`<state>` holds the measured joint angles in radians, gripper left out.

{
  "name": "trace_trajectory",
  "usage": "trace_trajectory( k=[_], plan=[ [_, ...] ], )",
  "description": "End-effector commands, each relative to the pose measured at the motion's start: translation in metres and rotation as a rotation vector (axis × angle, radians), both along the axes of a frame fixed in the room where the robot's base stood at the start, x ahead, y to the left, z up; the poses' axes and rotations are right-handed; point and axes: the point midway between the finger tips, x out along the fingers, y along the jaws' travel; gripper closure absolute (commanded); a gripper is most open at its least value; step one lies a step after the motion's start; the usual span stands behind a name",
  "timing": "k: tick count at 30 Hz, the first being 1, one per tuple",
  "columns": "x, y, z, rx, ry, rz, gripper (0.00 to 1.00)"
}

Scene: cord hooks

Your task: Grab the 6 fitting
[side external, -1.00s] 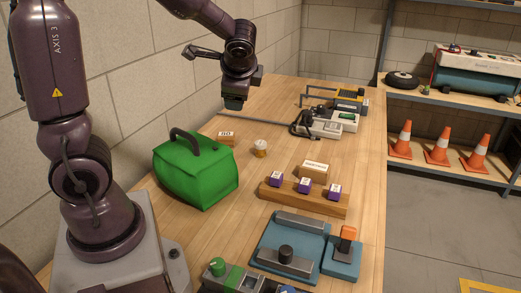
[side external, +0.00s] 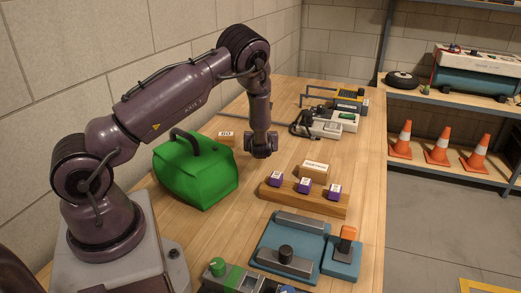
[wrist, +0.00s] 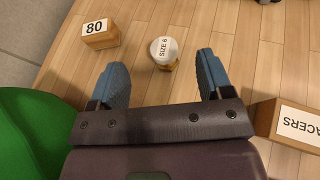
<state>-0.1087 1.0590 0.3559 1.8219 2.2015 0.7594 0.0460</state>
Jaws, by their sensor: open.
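The fitting (wrist: 164,52) is a small round brass-coloured piece with a white top reading "SIZE 6". In the wrist view it stands on the wooden table just beyond my fingertips, roughly centred between them. My gripper (wrist: 163,78) is open, with blue-grey pads apart and nothing between them. In the side external view my gripper (side external: 261,153) points down over the fitting's spot and hides the fitting. The height of the fingers above the table is hard to tell.
A block marked "80" (wrist: 100,34) stands left of the fitting in the wrist view; a box labelled "...ACERS" (wrist: 284,124) is at right. A wooden rail (side external: 302,201) holds three purple blocks. Table around the fitting is clear.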

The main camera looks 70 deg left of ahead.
Motion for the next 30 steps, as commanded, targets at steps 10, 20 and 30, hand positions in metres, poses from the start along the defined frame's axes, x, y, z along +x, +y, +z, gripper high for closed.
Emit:
trace_trajectory(
  k=[10,20,30],
  plan=[
    [0.005,0.012,-0.043,0.0,-0.003,0.001,0.27],
    [0.019,0.047,-0.058,0.0,-0.003,0.003,0.27],
    [0.028,0.064,-0.065,0.0,-0.003,0.001,0.27]
  ],
)
